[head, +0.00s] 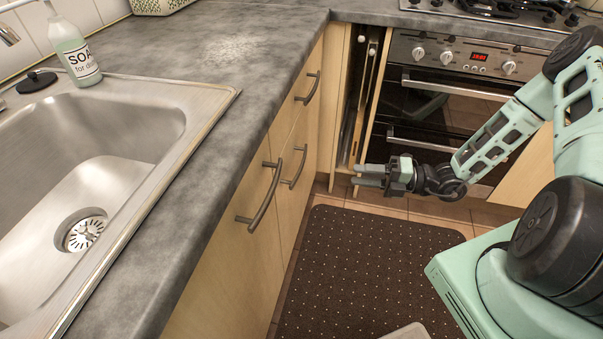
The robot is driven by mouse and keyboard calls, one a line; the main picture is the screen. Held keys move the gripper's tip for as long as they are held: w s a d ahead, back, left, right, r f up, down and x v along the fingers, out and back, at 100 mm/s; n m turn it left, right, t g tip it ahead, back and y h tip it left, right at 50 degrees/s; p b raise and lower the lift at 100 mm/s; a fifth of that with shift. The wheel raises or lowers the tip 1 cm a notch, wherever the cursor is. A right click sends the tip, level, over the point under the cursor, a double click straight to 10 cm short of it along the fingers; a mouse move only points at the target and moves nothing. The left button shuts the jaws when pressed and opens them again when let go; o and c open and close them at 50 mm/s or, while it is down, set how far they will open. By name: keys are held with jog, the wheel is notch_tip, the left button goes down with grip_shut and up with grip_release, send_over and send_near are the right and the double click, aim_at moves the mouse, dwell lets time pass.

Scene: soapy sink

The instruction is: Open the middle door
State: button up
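Under the left counter are light wood fronts. A near door (225,275) has a dark bar handle (263,197). Beside it, farther back, is a second door (288,205) with its own bar handle (296,168). Both look shut; I cannot tell which counts as the middle one. A drawer front (287,112) with a handle (310,88) is above the farther door. My gripper (357,175) points left in front of the corner by the oven, right of the farther handle and apart from it. Its two fingers are slightly apart, with nothing visible between them.
A narrow corner opening (352,95) with upright panels stands beside the oven (445,95). The grey worktop (215,60) holds a steel sink (140,120) and a soap bottle (75,50). A dark dotted mat (350,265) covers the floor, which is mostly clear there.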

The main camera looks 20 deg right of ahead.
jog(key=d+f+m+t, duration=0.2)
send_near(302, 164)
jog(key=shift+m+h, duration=0.3)
jog(key=x, duration=1)
jog(key=shift+a+f+b, duration=0.1)
jog(key=shift+f+b, duration=0.1)
jog(key=shift+b, duration=0.15)
jog(key=shift+c, duration=0.3)
jog(key=shift+s, duration=0.1)
grip_shut()
